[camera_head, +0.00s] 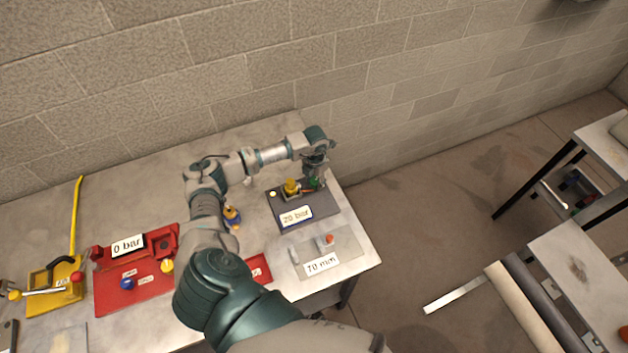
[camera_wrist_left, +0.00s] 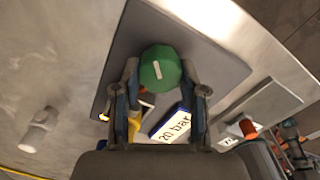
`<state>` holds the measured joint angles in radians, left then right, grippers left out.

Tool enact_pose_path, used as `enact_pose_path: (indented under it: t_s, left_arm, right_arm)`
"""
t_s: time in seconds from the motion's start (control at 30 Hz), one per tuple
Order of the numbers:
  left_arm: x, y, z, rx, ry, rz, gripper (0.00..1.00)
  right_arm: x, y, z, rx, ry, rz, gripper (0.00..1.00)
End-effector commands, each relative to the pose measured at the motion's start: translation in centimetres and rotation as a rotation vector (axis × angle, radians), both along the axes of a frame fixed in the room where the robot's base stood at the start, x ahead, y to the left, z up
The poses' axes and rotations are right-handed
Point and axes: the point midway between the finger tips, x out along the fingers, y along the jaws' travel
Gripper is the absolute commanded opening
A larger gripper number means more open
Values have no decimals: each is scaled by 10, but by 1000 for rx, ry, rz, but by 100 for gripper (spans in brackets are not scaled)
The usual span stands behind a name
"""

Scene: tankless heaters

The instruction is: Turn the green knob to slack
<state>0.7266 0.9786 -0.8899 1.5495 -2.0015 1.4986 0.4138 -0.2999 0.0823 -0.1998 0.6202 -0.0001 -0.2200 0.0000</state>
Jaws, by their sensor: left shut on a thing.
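The green knob (camera_wrist_left: 160,71) is a faceted knob with a white line on top, on a dark grey panel (camera_wrist_left: 215,62) in the left wrist view. My left gripper (camera_wrist_left: 160,82) is shut on it, with one finger at each side. In the head view my left gripper (camera_head: 316,168) reaches down at the panel's far right corner, and the green knob (camera_head: 314,183) shows only partly beneath it. A "20 bar" label (camera_head: 297,217) is on the panel's front part. Any slack marking is not legible. My right gripper is not in view.
A yellow knob (camera_head: 291,187) stands beside the green one. A "70 mm" plate (camera_head: 341,246) with an orange-tipped part lies in front. A red "0 bar" panel (camera_head: 112,288) and a yellow device (camera_head: 55,297) are at left. The wall is behind the table.

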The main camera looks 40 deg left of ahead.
Motion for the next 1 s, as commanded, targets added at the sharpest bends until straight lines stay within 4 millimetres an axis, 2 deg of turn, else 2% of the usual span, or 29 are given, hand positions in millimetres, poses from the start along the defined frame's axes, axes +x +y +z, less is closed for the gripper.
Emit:
enact_pose_path:
  t_s: [0.03,0.6,1.0]
  left_arm:
    - [5,0,4,-3,-18,43,7]
    - [5,1,5,-6,-16,551,7]
    - [5,2,4,-5,-16,737,7]
  right_arm:
    - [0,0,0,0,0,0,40]
    - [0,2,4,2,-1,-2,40]
    - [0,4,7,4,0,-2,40]
